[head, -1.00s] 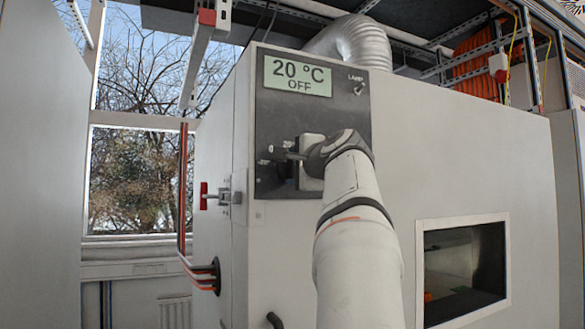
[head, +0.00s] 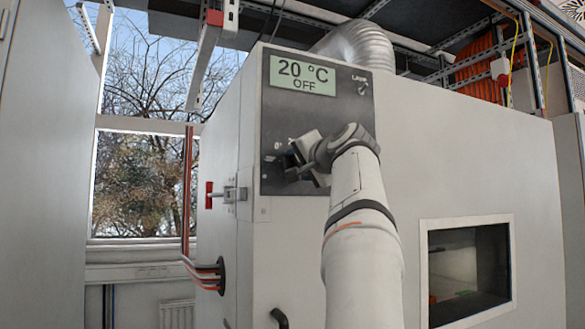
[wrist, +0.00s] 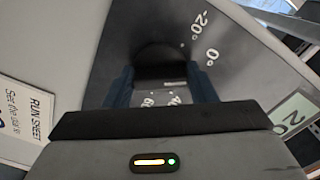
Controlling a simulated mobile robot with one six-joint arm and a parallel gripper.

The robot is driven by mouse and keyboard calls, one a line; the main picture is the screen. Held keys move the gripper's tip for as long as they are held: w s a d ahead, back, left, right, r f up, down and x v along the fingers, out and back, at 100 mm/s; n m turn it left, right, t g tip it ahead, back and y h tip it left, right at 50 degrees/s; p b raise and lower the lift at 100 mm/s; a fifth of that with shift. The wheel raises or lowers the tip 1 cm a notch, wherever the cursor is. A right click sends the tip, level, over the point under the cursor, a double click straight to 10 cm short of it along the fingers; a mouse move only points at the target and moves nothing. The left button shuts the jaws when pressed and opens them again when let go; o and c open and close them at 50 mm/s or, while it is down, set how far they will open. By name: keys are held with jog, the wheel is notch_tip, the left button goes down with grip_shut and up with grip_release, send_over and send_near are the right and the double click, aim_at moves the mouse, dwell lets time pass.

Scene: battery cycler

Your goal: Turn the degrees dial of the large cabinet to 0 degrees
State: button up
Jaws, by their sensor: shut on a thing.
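The large cabinet (head: 455,165) has a dark control panel (head: 350,110) with a display (head: 303,75) reading "20 °C OFF". My gripper (head: 290,167) is at the lower part of this panel, tilted, and hides most of the degrees dial in the head view. In the wrist view, the dial (wrist: 163,58) is a dark round knob between the two fingers of my gripper (wrist: 162,88), which is shut on it. Printed marks "-20°" and "0°" (wrist: 211,56) show to the upper right of the dial. Where the dial's pointer stands cannot be told.
A lamp switch (head: 362,88) sits at the panel's upper right. A red-handled latch (head: 225,194) is on the cabinet's left edge. A window opening (head: 423,268) is at lower right. A run sheet (wrist: 25,112) shows at left in the wrist view.

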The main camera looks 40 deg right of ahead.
jog(key=shift+s+r+n, duration=0.1)
jog(key=shift+r+n, duration=0.25)
jog(key=shift+n, duration=0.15)
jog(key=shift+r, duration=0.1)
jog(key=o, duration=0.6)
jog(key=shift+o, duration=0.7)
jog(key=shift+d, duration=0.15)
jog(key=shift+o, duration=1.2)
jog(key=shift+f, duration=0.2)
jog(key=shift+f, duration=0.1)
jog(key=b+v, duration=0.3)
jog(key=v, duration=0.4)
jog(key=shift+s+a, duration=0.2)
jog(key=shift+s, duration=0.1)
